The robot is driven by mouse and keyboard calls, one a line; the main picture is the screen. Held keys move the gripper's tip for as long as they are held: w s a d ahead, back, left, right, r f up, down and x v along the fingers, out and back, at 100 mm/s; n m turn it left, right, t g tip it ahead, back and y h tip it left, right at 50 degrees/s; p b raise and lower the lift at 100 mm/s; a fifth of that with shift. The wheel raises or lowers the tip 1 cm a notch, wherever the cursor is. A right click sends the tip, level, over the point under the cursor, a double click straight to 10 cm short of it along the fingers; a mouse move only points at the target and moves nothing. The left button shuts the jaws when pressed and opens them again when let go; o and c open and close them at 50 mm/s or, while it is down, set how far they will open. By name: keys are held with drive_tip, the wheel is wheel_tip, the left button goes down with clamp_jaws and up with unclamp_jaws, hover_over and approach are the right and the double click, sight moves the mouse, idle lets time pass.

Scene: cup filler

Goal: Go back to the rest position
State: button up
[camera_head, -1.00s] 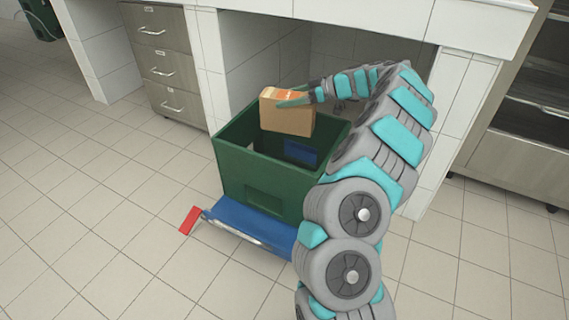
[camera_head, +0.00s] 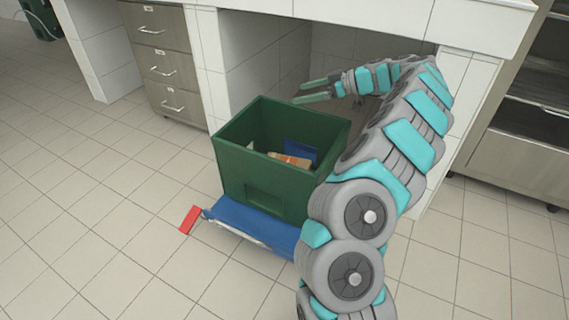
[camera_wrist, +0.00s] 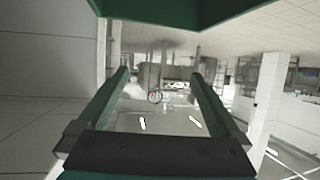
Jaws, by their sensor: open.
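My gripper (camera_head: 306,91) is open and empty in the head view, held above the back rim of the green bin, with its two green fingers pointing left. In the wrist view its fingers (camera_wrist: 160,85) stand apart with nothing between them. The green bin (camera_head: 262,183) stands on a blue platform (camera_head: 245,222). A cardboard box (camera_head: 290,159) with an orange and white top lies inside the bin, mostly hidden by its front wall. A blue item (camera_head: 300,150) is beside it in the bin.
A white counter (camera_head: 400,8) overhangs the space behind the bin. A drawer cabinet (camera_head: 162,62) stands at the back left, and a metal rack (camera_head: 520,140) at the right. A red piece (camera_head: 190,219) sits at the platform's left corner. Tiled floor (camera_head: 90,200) is clear at left.

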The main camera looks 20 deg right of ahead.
drive_tip(key=shift+v, duration=1.05)
drive_tip(key=shift+a, duration=0.1)
